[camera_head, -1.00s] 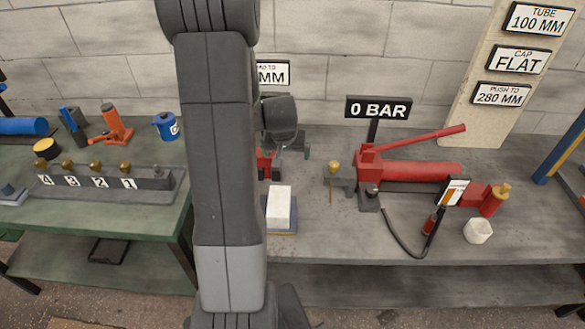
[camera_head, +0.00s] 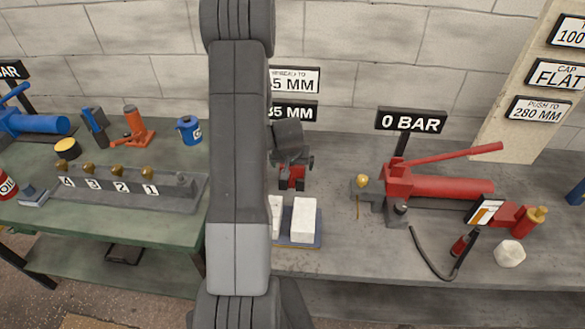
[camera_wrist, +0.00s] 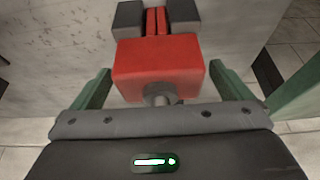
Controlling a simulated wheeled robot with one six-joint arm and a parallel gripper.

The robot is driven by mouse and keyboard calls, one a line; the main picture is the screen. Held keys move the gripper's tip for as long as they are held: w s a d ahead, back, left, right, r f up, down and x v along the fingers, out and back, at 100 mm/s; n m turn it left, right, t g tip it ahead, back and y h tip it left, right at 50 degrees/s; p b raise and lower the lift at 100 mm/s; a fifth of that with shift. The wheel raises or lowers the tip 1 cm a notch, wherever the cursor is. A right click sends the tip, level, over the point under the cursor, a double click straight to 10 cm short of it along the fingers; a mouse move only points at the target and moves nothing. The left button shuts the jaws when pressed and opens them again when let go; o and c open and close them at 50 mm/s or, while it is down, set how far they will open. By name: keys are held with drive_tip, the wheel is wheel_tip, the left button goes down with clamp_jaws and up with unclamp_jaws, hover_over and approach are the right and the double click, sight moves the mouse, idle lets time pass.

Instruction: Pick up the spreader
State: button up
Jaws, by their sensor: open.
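The spreader (camera_wrist: 158,62) is a red block with dark grey end pieces and a short grey stem. In the wrist view it lies between the two green fingers of my gripper (camera_wrist: 160,70), with a visible gap on each side. In the head view the red spreader (camera_head: 291,178) stands on the right bench, directly below my gripper (camera_head: 292,158). My gripper is open and holds nothing. My own arm covers the bench to the left of the spreader.
White blocks on a blue tray (camera_head: 312,240) stand just in front of the spreader. A red pump (camera_head: 440,186) with a long handle and a hose is to the right. A green bench (camera_head: 120,222) with a numbered manifold (camera_head: 150,190) is at the left.

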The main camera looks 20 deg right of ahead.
drive_tip(key=c, duration=1.8)
drive_tip(key=shift+w, duration=0.1)
drive_tip(key=shift+r, duration=0.15)
